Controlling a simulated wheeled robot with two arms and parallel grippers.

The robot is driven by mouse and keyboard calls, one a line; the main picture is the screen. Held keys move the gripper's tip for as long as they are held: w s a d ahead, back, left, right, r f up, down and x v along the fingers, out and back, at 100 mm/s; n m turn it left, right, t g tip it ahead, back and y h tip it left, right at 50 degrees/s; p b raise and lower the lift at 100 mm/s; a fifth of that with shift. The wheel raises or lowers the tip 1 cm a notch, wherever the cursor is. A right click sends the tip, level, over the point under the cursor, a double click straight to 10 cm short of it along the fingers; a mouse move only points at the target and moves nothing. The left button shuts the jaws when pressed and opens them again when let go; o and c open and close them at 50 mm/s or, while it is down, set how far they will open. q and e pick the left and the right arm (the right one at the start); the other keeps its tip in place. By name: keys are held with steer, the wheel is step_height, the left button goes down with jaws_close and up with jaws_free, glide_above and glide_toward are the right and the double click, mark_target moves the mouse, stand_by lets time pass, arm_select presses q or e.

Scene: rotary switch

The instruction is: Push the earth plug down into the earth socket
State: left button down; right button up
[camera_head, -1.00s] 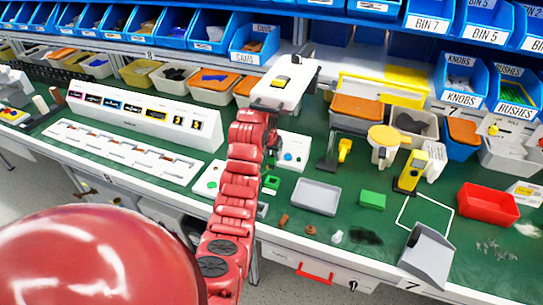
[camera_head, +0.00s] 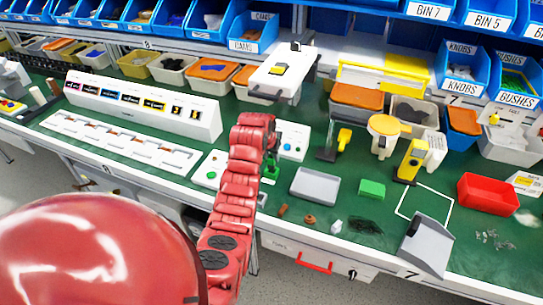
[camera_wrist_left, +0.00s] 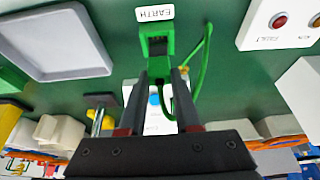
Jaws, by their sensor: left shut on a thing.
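My left gripper (camera_wrist_left: 159,85) is shut on the green earth plug (camera_wrist_left: 158,67), with one dark finger on each side of it. Just beyond the fingertips in the left wrist view is a green block with a dark recess, which appears to be the earth socket (camera_wrist_left: 156,38), beside a white EARTH label (camera_wrist_left: 155,14). Plug and socket overlap in this view, so I cannot tell how deep the plug sits. A green cable (camera_wrist_left: 203,62) loops at the right. In the head view, the red left arm partly hides the gripper and green parts (camera_head: 270,171). My right gripper is not in view.
A grey tray (camera_head: 315,185) and a green block (camera_head: 371,188) lie to the right on the green mat. A white button panel (camera_head: 292,142) stands close behind the gripper. A red bin (camera_head: 488,194) stands farther right.

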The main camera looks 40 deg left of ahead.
mark_target(271, 160)
arm_select(q)
steer(key=shift+b, duration=0.5)
stand_by(1.2)
steer(key=shift+f, duration=0.2)
steer(key=shift+f, duration=0.35)
steer(key=shift+f+b, duration=0.8)
steer(key=shift+f, duration=0.35)
steer(key=c, duration=0.5)
jaws_free()
steer(key=shift+c, duration=0.2)
steer(key=shift+r, duration=0.1)
